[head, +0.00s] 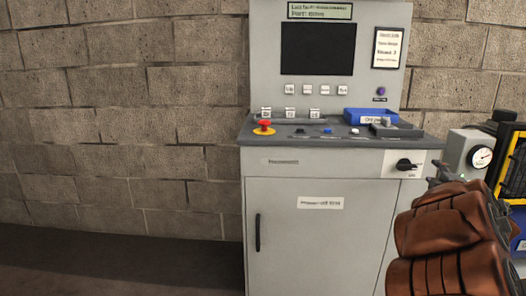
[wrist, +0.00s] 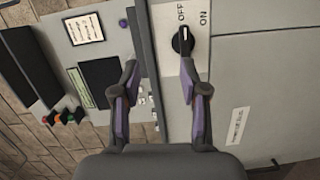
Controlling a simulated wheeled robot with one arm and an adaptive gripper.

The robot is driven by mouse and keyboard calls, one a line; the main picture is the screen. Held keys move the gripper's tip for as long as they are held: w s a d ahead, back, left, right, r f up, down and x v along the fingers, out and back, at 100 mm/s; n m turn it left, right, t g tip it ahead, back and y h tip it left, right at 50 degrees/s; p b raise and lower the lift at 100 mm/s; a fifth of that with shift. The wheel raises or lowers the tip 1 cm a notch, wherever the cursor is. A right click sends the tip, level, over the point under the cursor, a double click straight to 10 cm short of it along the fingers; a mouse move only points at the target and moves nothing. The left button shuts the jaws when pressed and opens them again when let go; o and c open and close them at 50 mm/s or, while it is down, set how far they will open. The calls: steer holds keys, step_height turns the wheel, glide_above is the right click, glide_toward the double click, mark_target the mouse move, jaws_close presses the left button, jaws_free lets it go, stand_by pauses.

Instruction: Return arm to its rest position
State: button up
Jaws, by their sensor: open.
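My gripper (head: 437,175) is at the right in the head view, to the right of the grey control cabinet (head: 290,235) and apart from it. In the wrist view my gripper (wrist: 158,70) shows two dark fingers with purple pads, spread apart with nothing between them. A black rotary switch (head: 404,165) sits on a white plate on the cabinet front. The switch also shows in the wrist view (wrist: 183,42), beyond the right fingertip and not held. Its white mark appears to point toward the OFF label. My brown-covered arm hides the cabinet's lower right part.
The console top holds a red emergency button (head: 264,126), a blue tray (head: 370,115) and several small controls. A dark screen (head: 317,48) stands above. A gauge box (head: 476,155) and a yellow-framed rack (head: 512,165) are close by my arm. Floor left of the cabinet is clear.

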steer(key=s+a+r+m+g+h+p, duration=0.35)
steer(key=s+r+m+g+p, duration=0.35)
steer(key=s+r+m+p, duration=0.4)
steer(key=s+a+f+m+g+y+p, duration=0.1)
steer(key=s+a+g+y+p, duration=0.3)
steer(key=s+a, duration=1.1)
steer(key=s+a+f+m+g+y+p, duration=0.1)
steer(key=s+a+g+y+p, duration=0.3)
steer(key=s, duration=1.6)
steer(key=a+g+p, duration=0.3)
steer(key=a+p, duration=0.4)
steer(key=a, duration=0.3)
steer(key=shift+a+m+g, duration=0.35)
steer(key=shift+m+g, duration=0.05)
